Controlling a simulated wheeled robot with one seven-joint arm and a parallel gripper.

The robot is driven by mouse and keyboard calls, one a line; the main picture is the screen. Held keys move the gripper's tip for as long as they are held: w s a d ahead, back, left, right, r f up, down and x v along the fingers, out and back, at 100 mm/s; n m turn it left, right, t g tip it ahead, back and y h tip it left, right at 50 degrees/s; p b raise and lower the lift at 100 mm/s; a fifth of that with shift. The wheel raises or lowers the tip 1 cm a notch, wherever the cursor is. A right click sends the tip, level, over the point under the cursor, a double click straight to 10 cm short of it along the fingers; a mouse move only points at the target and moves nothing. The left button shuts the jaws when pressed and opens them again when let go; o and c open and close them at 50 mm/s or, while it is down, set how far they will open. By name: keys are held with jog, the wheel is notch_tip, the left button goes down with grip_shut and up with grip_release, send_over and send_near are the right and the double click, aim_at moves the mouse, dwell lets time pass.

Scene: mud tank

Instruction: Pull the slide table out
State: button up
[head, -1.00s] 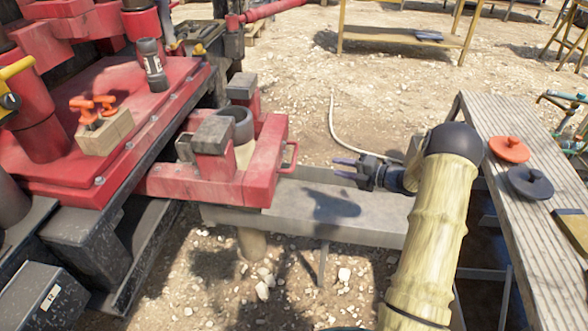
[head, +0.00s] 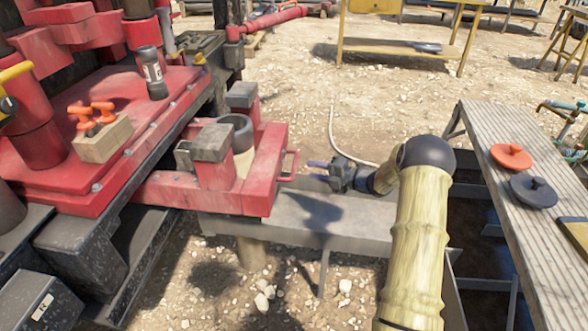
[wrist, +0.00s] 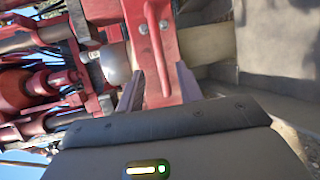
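The slide table (head: 262,172) is a red frame sticking out from the red rig, with grey-topped blocks and a round grey-rimmed cup on it. A small red handle (head: 291,164) stands out from its right end. My gripper (head: 312,170) is just right of the handle, its fingers pointing left at it. In the wrist view my gripper (wrist: 158,88) has its two fingers apart, with a red part of the slide table (wrist: 150,30) showing ahead and between them. I cannot tell whether the fingers touch the handle.
A grey metal trough (head: 350,218) runs under the slide table's outer end and my arm. A wooden bench (head: 482,135) at the right holds an orange lid (head: 511,157) and a dark lid (head: 533,191). A small wooden block (head: 100,142) sits on the rig deck.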

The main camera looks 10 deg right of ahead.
aim_at(294, 164)
jog(key=b+x, duration=0.1)
jog(key=x, duration=0.7)
jog(key=shift+w+a+b, duration=0.2)
jog(key=shift+b, duration=0.15)
grip_shut()
